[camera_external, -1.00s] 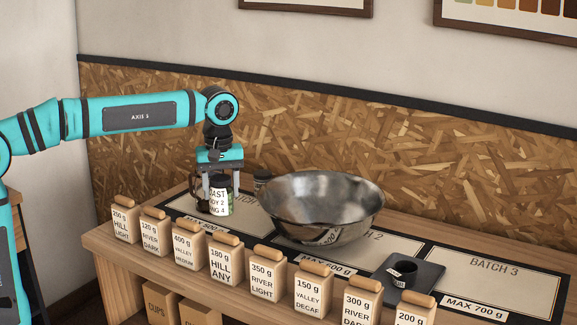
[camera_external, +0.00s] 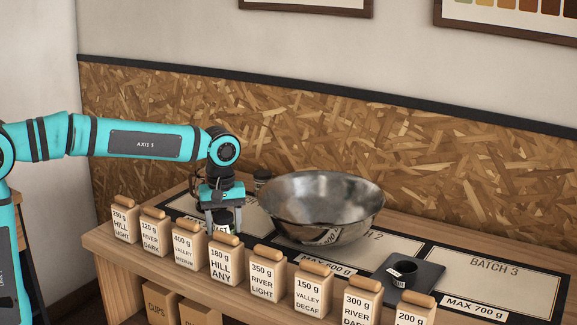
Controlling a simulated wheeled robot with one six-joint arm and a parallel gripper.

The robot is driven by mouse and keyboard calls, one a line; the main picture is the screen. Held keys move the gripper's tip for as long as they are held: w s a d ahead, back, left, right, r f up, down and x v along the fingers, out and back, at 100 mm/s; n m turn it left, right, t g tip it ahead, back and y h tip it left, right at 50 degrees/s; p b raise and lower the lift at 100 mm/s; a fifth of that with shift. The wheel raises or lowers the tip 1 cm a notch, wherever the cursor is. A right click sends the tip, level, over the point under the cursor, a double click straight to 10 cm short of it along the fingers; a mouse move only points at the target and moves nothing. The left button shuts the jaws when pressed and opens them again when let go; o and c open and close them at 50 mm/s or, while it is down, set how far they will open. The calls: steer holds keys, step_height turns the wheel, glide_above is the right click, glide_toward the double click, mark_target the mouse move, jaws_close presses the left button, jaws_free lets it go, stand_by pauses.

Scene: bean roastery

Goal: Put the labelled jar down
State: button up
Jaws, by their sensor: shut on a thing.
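My gripper (camera_external: 224,220) points down at the left part of the bench and is shut on the labelled jar (camera_external: 224,215). The jar looks upright, over or near the front of the left batch mat (camera_external: 258,221).
A large steel bowl (camera_external: 322,210) stands close to the right of my gripper. Several labelled bags, including the 180 g one (camera_external: 224,262), line the front edge. A small dark jar (camera_external: 262,180) stands behind. The Batch 3 mat (camera_external: 500,280) has clear room.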

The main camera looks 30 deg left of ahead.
steer(key=o, duration=1.1)
steer(key=shift+f, duration=0.1)
step_height(320, 180, up, 12)
steer(key=shift+r, duration=0.15)
